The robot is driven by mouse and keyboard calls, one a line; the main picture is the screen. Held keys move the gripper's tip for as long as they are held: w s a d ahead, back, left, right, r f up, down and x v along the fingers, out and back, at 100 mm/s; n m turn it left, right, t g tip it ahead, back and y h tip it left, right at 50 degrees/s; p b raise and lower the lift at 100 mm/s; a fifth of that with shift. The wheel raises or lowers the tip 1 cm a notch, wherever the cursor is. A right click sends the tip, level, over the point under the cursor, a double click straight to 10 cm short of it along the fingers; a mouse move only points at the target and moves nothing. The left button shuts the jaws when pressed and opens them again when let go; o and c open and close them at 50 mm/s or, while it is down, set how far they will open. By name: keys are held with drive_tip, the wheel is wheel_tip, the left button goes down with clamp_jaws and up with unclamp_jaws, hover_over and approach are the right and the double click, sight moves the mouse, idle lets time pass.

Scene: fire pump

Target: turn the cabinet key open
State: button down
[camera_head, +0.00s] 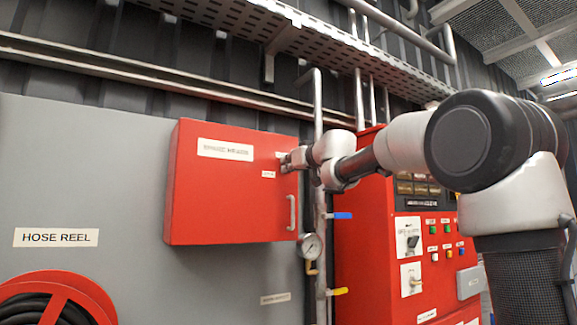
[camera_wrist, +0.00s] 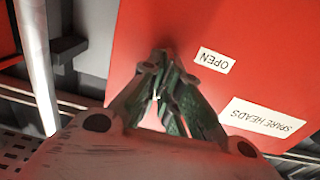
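The red cabinet (camera_head: 225,195) hangs on the grey wall; its door also fills much of the wrist view (camera_wrist: 235,50). My gripper (camera_head: 284,160) is at the upper right of the door face, above the cabinet's handle (camera_head: 292,212). In the wrist view my gripper's fingers (camera_wrist: 166,62) converge, with their tips together against the door at the key's place. The fingertips hide the key, and I cannot make out its angle. An OPEN label (camera_wrist: 215,60) is beside the fingertips. The cabinet door looks closed.
A vertical pipe (camera_head: 318,105) with a gauge (camera_head: 311,246) and a blue valve lever (camera_head: 341,215) stands right of the cabinet. A red control panel (camera_head: 375,260) is behind my arm. A hose reel (camera_head: 60,285) is at lower left.

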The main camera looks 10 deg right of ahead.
drive_tip(key=n, duration=0.5)
drive_tip(key=f+n, duration=0.1)
drive_tip(key=n, duration=0.5)
drive_tip(key=a+n, duration=0.1)
drive_tip(key=n, duration=0.5)
drive_tip(key=shift+s+a+f, duration=0.1)
drive_tip(key=shift+s+f, duration=0.05)
drive_tip(key=shift+f, duration=0.05)
drive_tip(key=shift+n, duration=0.3)
drive_tip(key=c, duration=1.6)
unclamp_jaws()
drive_tip(key=shift+c, duration=0.2)
